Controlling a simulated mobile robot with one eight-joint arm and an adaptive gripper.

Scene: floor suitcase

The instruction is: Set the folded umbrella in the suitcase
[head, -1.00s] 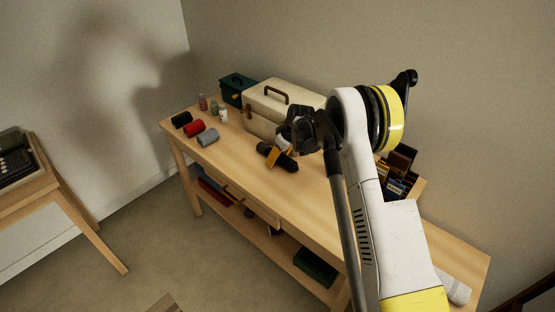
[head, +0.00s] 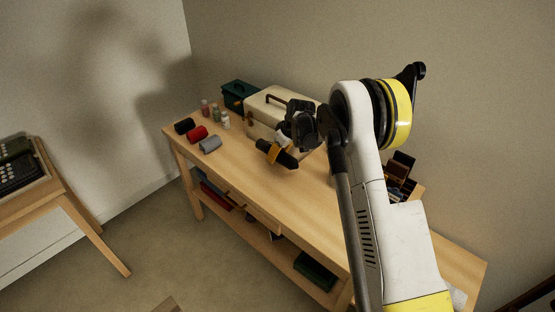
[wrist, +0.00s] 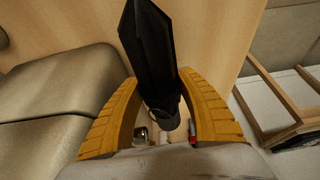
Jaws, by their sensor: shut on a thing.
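My gripper (head: 271,153) has orange fingers and is shut on a black folded umbrella (head: 285,158), over the wooden workbench in front of the cream case. In the wrist view the umbrella (wrist: 150,50) runs from the top edge down between the two fingers (wrist: 165,115). Its lower end sits between them and its other end points away from the gripper. It looks held a little above the bench top. I cannot make out an open suitcase in either view.
The workbench (head: 250,185) carries a cream case (head: 262,115), a teal box (head: 237,94), small bottles, and black, red and grey rolls (head: 209,145). Dark organiser boxes (head: 402,165) stand behind my arm. A small table (head: 70,215) with a typewriter-like machine (head: 18,165) stands left. Floor between is clear.

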